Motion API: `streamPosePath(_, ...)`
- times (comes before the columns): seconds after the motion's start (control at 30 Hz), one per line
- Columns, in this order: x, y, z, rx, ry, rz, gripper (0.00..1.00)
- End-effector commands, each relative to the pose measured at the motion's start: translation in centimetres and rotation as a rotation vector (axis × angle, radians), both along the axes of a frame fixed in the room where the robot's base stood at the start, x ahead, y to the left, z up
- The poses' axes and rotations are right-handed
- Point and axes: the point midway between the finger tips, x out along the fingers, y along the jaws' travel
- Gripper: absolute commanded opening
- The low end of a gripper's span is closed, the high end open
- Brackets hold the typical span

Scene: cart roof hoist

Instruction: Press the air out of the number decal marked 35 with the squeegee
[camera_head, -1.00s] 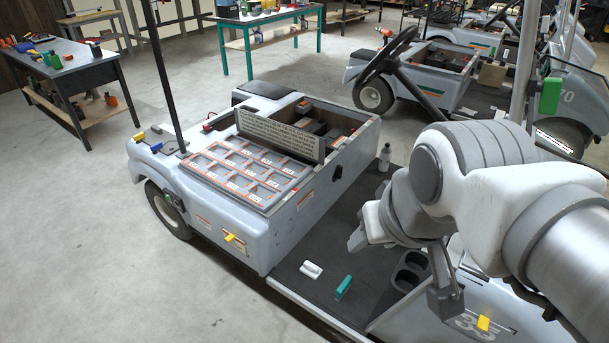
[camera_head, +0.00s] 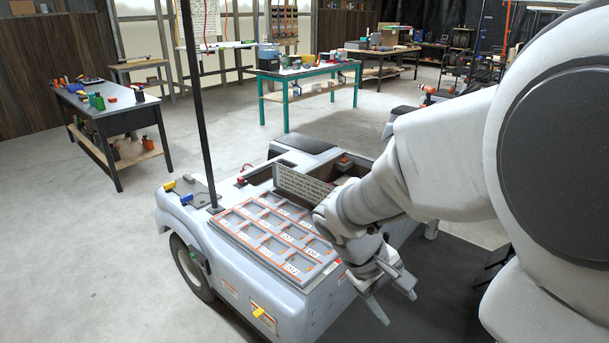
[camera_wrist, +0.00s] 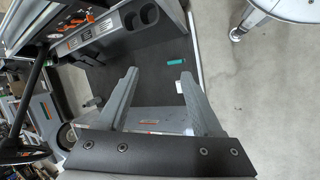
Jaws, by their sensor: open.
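My gripper (camera_head: 400,310) is open and empty beside the cart's bin panel, with its fingers pointing down to the right. In the wrist view my gripper (camera_wrist: 160,73) has its two fingers spread wide over the cart's dark floor mat. A small teal bar (camera_wrist: 176,62), possibly the squeegee, lies on that mat beyond the right fingertip. A small white piece (camera_wrist: 180,88) shows by the right finger, partly hidden. I cannot make out the decal marked 35 in either current view.
The grey cart body (camera_head: 235,270) carries a panel of labelled compartments (camera_head: 270,235) and an upright sign (camera_head: 303,186). A black post (camera_head: 197,110) rises from it. Cup holders (camera_wrist: 139,17) adjoin the mat. A workbench (camera_head: 110,110) and a green-legged table (camera_head: 310,72) stand behind. Left concrete is clear.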

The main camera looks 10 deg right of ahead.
Motion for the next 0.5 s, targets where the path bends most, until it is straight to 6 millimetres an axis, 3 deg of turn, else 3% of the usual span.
streamPosePath(0.03, 0.6, -0.3, -2.0, -0.042, 0.044, 0.027, 0.68)
streamPosePath(0.5, 6.2, -2.3, -15.9, -0.412, 0.325, 0.344, 0.68)
